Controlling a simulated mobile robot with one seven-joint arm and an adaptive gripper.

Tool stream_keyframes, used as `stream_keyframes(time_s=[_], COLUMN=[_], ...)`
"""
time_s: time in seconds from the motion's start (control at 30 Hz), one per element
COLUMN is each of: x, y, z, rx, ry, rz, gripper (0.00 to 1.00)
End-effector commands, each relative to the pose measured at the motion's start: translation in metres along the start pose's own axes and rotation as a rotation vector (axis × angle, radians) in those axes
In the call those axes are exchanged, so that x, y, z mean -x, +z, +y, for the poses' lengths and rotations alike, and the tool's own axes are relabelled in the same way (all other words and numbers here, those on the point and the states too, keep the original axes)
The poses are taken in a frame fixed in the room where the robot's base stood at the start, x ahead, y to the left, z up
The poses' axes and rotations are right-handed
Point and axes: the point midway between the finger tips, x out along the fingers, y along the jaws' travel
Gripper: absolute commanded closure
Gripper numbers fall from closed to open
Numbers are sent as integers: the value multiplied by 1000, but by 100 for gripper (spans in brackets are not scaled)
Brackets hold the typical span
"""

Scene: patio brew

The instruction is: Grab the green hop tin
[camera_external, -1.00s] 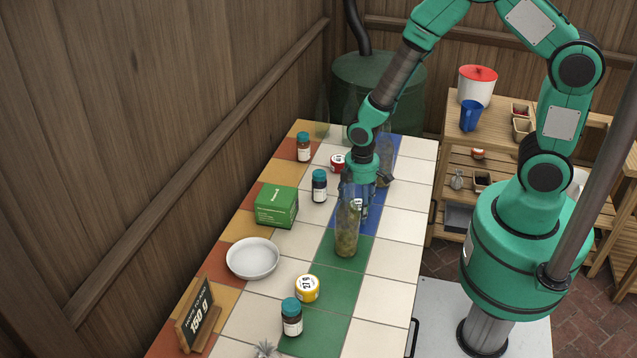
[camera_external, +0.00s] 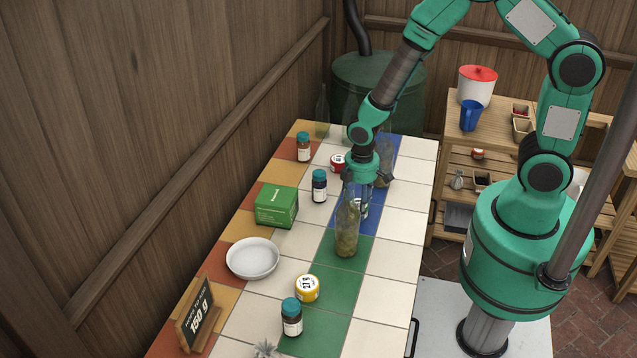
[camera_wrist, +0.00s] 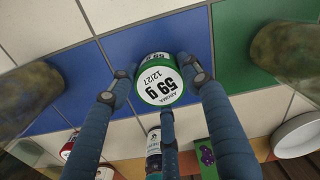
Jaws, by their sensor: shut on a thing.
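The green hop tin (camera_wrist: 153,98) has a white top label reading "59 g" and stands on blue tiles in the wrist view. My gripper (camera_wrist: 160,82) has its blue fingers closed around the tin's sides. In the external view my gripper (camera_external: 361,190) points down over the blue tiles. The tin (camera_external: 363,209) is partly hidden there by the fingers and a glass bottle. I cannot see any gap under the tin.
A glass bottle with greenish contents (camera_external: 347,232) stands close in front of my gripper; another bottle (camera_external: 386,165) stands behind it. A green box (camera_external: 277,206), a dark jar (camera_external: 319,186), a white dish (camera_external: 252,258) and a yellow tin (camera_external: 307,288) stand nearby. White tiles at right are clear.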

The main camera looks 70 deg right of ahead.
Motion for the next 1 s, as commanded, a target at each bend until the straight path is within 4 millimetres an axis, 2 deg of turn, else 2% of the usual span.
stream_keyframes(time_s=[0.17, 0.33, 0.8, 1.0], x=[14, 37, 44, 47], y=[0, -1, 84, 113], z=[0, 0, -54, -72], rx=[0, 0, 0, 0], ry=[1, 2, 0, 0], rz=[1, 2, 0, 1], gripper=[79, 79, 79, 79])
